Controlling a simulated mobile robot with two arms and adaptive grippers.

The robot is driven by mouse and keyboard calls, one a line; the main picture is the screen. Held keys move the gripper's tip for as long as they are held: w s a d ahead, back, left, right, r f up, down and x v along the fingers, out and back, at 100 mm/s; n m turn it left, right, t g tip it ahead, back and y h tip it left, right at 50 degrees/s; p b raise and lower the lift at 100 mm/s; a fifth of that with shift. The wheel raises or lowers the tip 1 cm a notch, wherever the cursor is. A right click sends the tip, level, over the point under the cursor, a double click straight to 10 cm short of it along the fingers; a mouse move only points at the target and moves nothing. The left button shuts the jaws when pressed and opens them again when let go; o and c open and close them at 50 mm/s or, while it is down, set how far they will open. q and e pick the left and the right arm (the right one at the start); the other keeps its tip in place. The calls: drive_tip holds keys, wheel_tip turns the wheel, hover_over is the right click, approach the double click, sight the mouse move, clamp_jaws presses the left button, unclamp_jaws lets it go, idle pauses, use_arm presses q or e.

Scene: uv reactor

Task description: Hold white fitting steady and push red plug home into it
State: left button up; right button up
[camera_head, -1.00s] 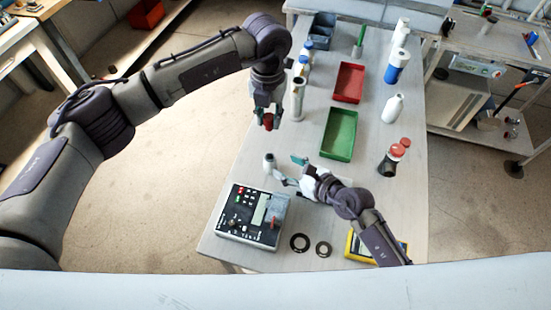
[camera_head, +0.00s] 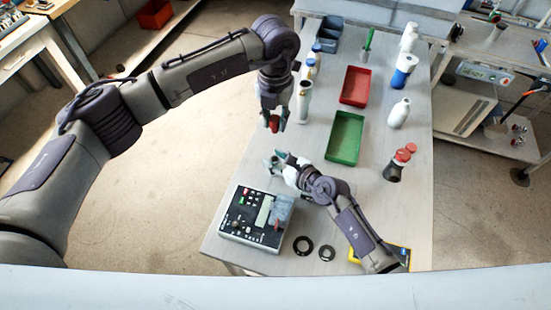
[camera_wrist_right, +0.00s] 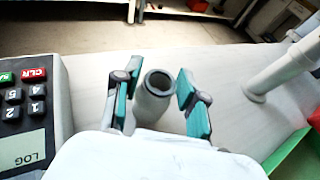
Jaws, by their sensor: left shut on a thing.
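The white fitting (camera_wrist_right: 152,107) stands upright on the table with its round, dark opening facing up. In the right wrist view it is between the two teal fingers of my right gripper (camera_wrist_right: 157,98), with a visible gap to the right finger. That gripper is open. In the head view my right gripper (camera_head: 274,162) largely hides the fitting. The red plug (camera_head: 274,124) is held between the fingers of my left gripper (camera_head: 274,119), which points down, above and beyond the fitting in the picture.
A keypad instrument (camera_head: 245,217) stands at the near left, beside the fitting. Two dark rings (camera_head: 303,245) lie near the front edge. A green tray (camera_head: 344,138) and a red tray (camera_head: 355,86) lie to the right.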

sight(276, 132)
clamp_jaws()
use_arm(q)
wheel_tip(276, 132, down, 5)
drive_tip(key=shift+d+r, duration=0.1)
drive_tip(key=shift+f, duration=0.45)
drive_tip(key=shift+f, duration=2.85)
